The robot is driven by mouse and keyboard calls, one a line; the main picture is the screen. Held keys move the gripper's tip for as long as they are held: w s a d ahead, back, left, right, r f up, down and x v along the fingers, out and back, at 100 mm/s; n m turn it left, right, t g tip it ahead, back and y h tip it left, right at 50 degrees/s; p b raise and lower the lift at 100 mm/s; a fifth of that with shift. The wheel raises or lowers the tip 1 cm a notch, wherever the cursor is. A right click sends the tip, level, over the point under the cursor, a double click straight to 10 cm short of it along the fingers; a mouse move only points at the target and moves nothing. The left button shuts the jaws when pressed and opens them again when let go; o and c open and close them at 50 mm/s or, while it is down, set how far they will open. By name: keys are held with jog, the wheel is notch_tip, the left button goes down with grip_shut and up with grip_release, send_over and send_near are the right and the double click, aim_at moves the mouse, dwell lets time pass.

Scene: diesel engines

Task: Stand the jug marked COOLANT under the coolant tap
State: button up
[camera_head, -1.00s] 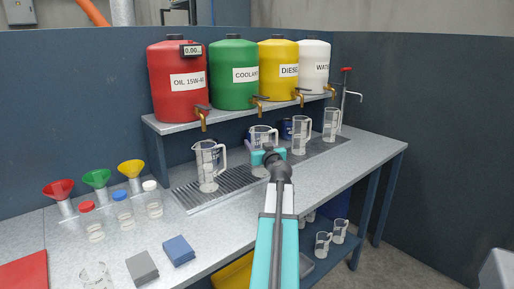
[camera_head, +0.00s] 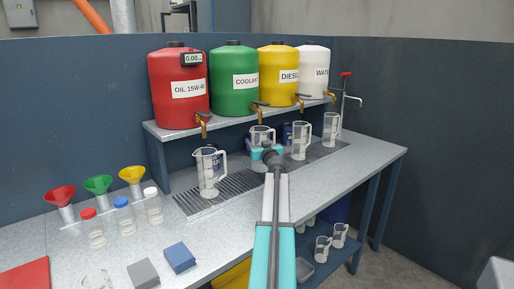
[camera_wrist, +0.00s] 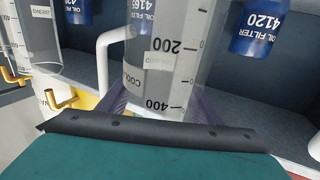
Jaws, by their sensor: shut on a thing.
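The clear jug marked COOLANT (camera_head: 260,134) is upright below the coolant tap (camera_head: 258,106) of the green COOLANT drum (camera_head: 234,77). My gripper (camera_head: 267,153) is in front of the jug and shut on it, hiding its lower part. In the wrist view the jug (camera_wrist: 175,62) rises from the jaws (camera_wrist: 150,125); its label is partly readable as "COO" and its scale shows 200 and 400. I cannot tell whether its base touches the drip grate (camera_head: 232,188).
Other clear jugs stand left (camera_head: 209,170) and right (camera_head: 300,141) on the grate strip, with a further one (camera_head: 330,129) beyond. Red (camera_head: 177,87), yellow (camera_head: 278,72) and white (camera_head: 312,70) drums share the shelf. Blue oil filters (camera_wrist: 257,28) stand behind.

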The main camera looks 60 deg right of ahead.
jog(key=shift+w+d+f, duration=0.15)
jog(key=shift+w+d, duration=0.5)
jog(key=shift+d, duration=0.3)
jog(key=shift+w+d+f+p, duration=0.1)
jog(key=shift+d+f+p, duration=0.15)
jog(key=shift+f, duration=0.65)
jog(key=shift+w+d+f+p, duration=0.1)
jog(key=shift+f+p, duration=0.1)
jog(key=shift+f, duration=0.65)
jog(key=shift+f+b, duration=0.15)
jog(key=shift+b, duration=0.15)
jog(key=o, duration=1.1)
jog(key=shift+r+p, duration=0.2)
jog(key=shift+p, duration=0.15)
jog(key=shift+b+v, duration=1.15)
jog(key=shift+v, duration=4.9)
